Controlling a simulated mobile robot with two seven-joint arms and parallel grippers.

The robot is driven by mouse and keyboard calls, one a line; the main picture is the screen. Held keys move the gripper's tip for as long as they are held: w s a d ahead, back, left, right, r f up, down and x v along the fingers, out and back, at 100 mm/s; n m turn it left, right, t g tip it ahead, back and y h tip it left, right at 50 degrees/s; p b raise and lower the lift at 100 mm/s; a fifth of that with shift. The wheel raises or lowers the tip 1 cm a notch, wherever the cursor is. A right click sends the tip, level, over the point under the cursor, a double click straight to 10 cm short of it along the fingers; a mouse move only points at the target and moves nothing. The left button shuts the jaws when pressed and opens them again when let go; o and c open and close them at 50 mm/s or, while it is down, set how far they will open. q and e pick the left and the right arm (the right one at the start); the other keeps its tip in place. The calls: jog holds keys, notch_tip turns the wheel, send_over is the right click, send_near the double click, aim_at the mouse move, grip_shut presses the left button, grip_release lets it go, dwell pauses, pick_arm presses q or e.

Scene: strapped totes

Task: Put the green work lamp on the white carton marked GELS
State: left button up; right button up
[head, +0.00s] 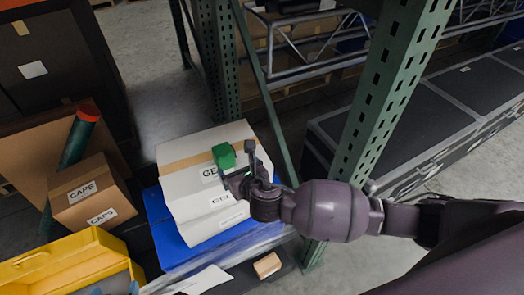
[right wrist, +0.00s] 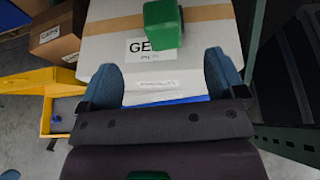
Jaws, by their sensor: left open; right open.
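The green work lamp (head: 224,156) rests on the white carton (head: 185,178) marked GELS. In the right wrist view the lamp (right wrist: 162,24) stands over the carton's tan tape and partly covers the label on the white carton (right wrist: 105,50). My right gripper (head: 243,165) is open at the carton's near side; in the right wrist view its blue fingertips (right wrist: 170,62) are spread, with the lamp just beyond them, apparently untouched. My left gripper (head: 114,289) shows only as bluish fingertips at the bottom edge, apart and empty.
The carton stands on a blue tote (head: 165,235). A yellow bin (head: 70,258) is at lower left. A green rack post (head: 385,95) rises behind my right arm.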

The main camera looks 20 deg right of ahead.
jog(key=s+d+f+n+h, duration=0.1)
jog(key=s+d+f+n, duration=0.3)
jog(key=s+d+n, duration=0.6)
jog(key=s+d+f+n+g+h, duration=0.1)
jog(key=s+d+f+n, duration=0.4)
jog(key=n, duration=1.9)
jog(key=s+d, duration=0.5)
jog(key=shift+n+g+h, duration=0.3)
jog(key=shift+h, duration=0.1)
jog(key=shift+a, duration=0.15)
